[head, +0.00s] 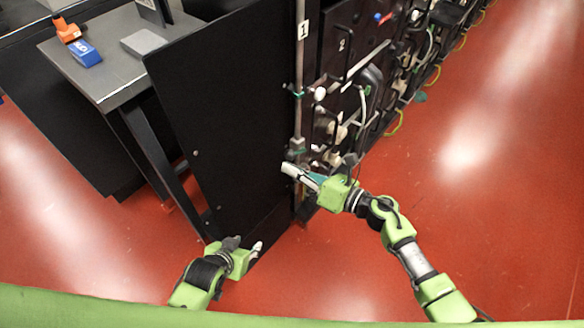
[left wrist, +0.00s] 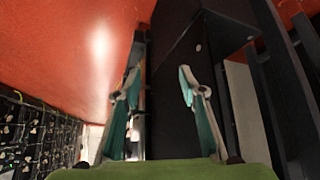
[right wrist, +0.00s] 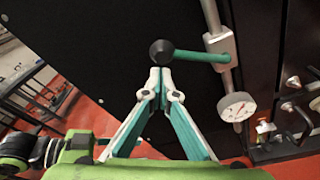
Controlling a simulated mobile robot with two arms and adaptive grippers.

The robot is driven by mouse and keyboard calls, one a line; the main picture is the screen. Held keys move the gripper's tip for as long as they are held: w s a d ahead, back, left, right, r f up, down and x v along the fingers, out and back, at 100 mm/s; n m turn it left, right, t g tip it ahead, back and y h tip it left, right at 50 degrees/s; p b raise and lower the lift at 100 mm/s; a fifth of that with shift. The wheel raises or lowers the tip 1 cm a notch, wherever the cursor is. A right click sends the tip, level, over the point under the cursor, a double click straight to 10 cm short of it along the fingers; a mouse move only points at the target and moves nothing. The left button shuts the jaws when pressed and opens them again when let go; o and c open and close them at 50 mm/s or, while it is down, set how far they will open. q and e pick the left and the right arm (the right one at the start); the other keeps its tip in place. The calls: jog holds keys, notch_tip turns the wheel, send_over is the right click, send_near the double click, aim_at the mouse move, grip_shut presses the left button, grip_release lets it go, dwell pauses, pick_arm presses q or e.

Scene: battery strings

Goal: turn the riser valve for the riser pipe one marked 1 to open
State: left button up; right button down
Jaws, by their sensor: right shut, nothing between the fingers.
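The riser pipe (head: 299,75) with the white tag 1 (head: 303,30) runs down the edge of a black panel. In the right wrist view, its riser valve has a green lever (right wrist: 203,56) ending in a black ball knob (right wrist: 162,52). The lever sticks out sideways, roughly across the pipe (right wrist: 214,22). My right gripper (right wrist: 160,73) is shut and empty, its tips at the underside of the knob; I cannot tell whether they touch. It also shows in the head view (head: 288,169). My left gripper (left wrist: 160,75) is open and empty, low by the panel's bottom edge.
A round gauge (right wrist: 236,107) sits on the pipe below the valve. The black panel (head: 220,110) stands left of the pipe. Battery racks with cables (head: 370,70) line the right side. A desk (head: 110,65) holds a blue item and an orange item. Red floor is clear at right.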

pick_arm(q)
jog(key=s+a+f+g, duration=0.2)
jog(key=s+f, duration=0.5)
jog(key=s, duration=0.2)
jog(key=s+a+f+g+y, duration=0.1)
jog(key=s+a+f+g, duration=0.2)
jog(key=s+f, duration=0.4)
jog(key=shift+s+y, duration=0.3)
jog(key=shift+s, duration=0.7)
pick_arm(e)
jog(key=shift+r+m, duration=0.3)
